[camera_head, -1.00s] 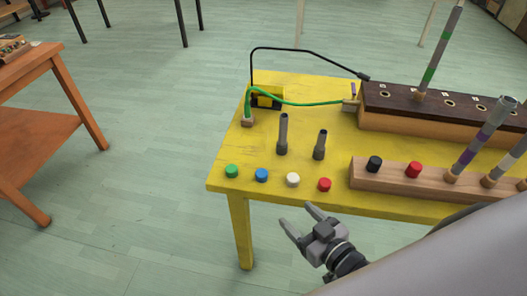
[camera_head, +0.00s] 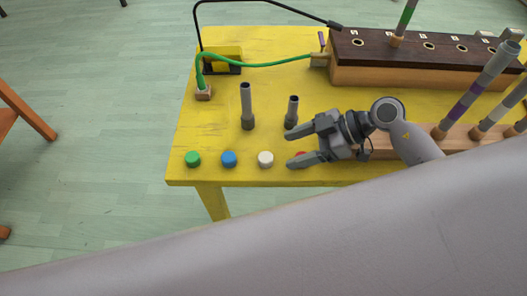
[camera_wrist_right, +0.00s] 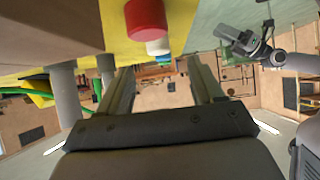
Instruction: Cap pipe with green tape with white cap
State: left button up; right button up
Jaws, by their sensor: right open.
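The white cap (camera_head: 265,159) sits on the yellow table near its front edge, between the blue and red caps. The pipe with green tape (camera_head: 407,14) stands upright in the dark-topped box, its top cut off by the frame. My right gripper (camera_head: 290,148) is open and empty, pointing left above the red cap, just right of the white cap. In the right wrist view, the right gripper's fingers (camera_wrist_right: 161,68) are apart, with the white cap (camera_wrist_right: 158,47) beyond the red one. My left gripper (camera_wrist_right: 245,42) shows at upper right in that view, its opening unclear.
The dark-topped box (camera_head: 370,50) and a wooden block with pipes (camera_head: 455,143) occupy the right.

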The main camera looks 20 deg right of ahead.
aim_at(266, 157)
jog(key=x, duration=0.6)
jog(key=shift+w+a, duration=0.25)
jog(key=shift+a, duration=0.05)
jog(key=c, duration=1)
